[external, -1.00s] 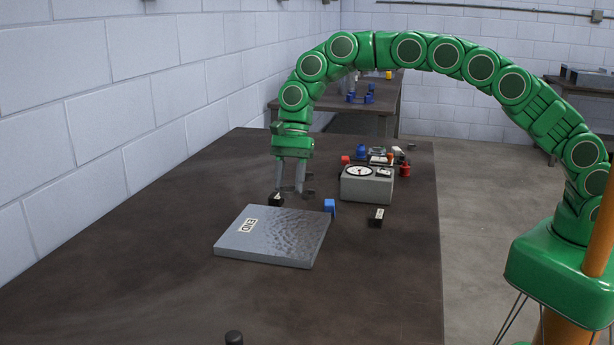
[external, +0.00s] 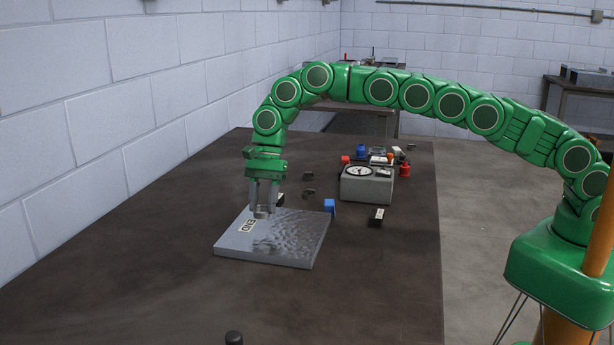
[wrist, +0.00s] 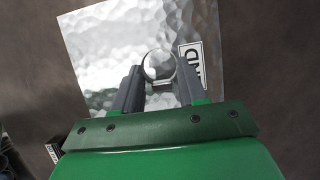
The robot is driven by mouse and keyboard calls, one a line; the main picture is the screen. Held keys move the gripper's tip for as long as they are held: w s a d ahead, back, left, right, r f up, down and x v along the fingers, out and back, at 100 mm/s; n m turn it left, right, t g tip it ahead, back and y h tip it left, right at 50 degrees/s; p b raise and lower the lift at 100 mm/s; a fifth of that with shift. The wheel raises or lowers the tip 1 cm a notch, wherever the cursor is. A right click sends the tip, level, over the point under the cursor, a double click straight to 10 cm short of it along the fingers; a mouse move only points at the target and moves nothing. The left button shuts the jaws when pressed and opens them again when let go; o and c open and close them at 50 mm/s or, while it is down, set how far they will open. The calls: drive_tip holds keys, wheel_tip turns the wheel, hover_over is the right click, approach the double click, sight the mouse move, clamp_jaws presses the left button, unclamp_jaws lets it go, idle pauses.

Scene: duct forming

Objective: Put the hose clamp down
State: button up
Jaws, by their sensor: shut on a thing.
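The hose clamp (external: 261,212) is a thin metal ring between the fingertips of my gripper (external: 262,209). It also shows as a round band in the wrist view (wrist: 159,65), at the tips of both grey fingers. My gripper is shut on it and points down over the far left part of a grey, dimpled metal plate (external: 290,250). The plate shows in the wrist view too (wrist: 95,50), with a white label with black letters (wrist: 191,62) beside the clamp. I cannot tell whether the clamp touches the plate.
Small dark rings (external: 308,193) lie behind the plate. The table's front is mostly clear.

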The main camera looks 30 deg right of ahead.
sight(261, 205)
drive_tip(key=shift+w+a+f, duration=0.15)
drive_tip(key=shift+a+f, duration=0.1)
drive_tip(key=shift+f, duration=0.05)
drive_tip(key=shift+w+a+f, duration=0.1)
drive_tip(key=shift+f, duration=1.65)
drive_tip(key=shift+f, duration=0.1)
drive_tip(key=o, duration=1)
drive_tip(key=shift+o, duration=0.2)
drive_tip(key=v, duration=1.2)
